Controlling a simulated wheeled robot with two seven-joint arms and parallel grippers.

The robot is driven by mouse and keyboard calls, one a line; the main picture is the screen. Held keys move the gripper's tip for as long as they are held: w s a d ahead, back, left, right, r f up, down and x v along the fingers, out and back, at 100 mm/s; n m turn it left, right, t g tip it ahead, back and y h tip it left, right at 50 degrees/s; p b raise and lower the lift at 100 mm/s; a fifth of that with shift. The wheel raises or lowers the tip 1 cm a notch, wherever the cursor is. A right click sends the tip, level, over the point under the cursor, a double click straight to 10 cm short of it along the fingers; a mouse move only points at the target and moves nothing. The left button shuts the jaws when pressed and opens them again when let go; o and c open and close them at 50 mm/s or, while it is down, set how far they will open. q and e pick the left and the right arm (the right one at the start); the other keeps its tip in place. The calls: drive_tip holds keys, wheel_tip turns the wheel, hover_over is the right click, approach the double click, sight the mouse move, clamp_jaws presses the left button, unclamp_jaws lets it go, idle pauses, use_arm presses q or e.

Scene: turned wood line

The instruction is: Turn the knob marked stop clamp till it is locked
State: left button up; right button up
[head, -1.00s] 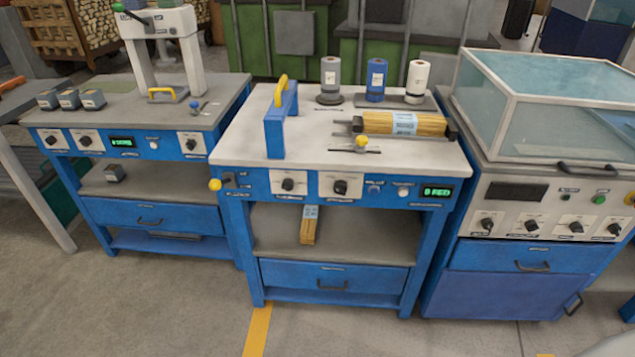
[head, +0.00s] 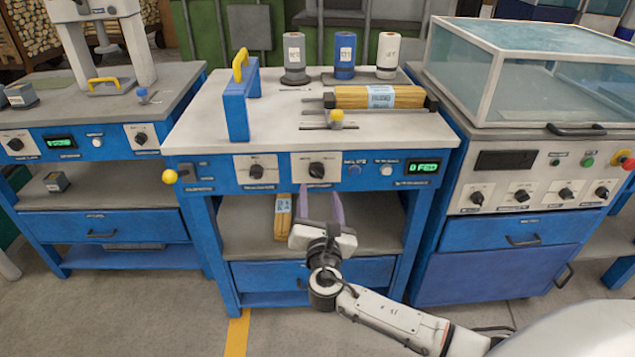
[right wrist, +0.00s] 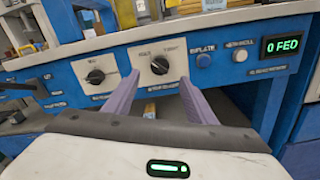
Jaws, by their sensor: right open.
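Two black knobs on pale plates sit on the blue front panel of the middle bench: a left knob (head: 257,171) and a right knob (head: 317,170). They also show in the right wrist view, the left knob (right wrist: 95,76) and the right knob (right wrist: 160,65). The lettering is too blurred to tell which is marked stop clamp. My right gripper (head: 319,196) is open and empty, just below and in front of the right knob. In the right wrist view its purple fingers (right wrist: 159,82) point toward that knob's plate, one either side. My left gripper is out of view.
A blue button (head: 354,170), a white button (head: 386,170) and a green display (head: 423,168) sit right of the knobs. A yellow-ended lever (head: 170,176) sticks out at the panel's left. A wood bundle (head: 283,217) lies on the shelf below.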

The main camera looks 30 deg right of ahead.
sight(317, 175)
drive_tip(key=b+x, duration=0.1)
drive_tip(key=x, duration=0.7)
drive_tip(key=shift+w, duration=0.1)
drive_tip(key=c, duration=1)
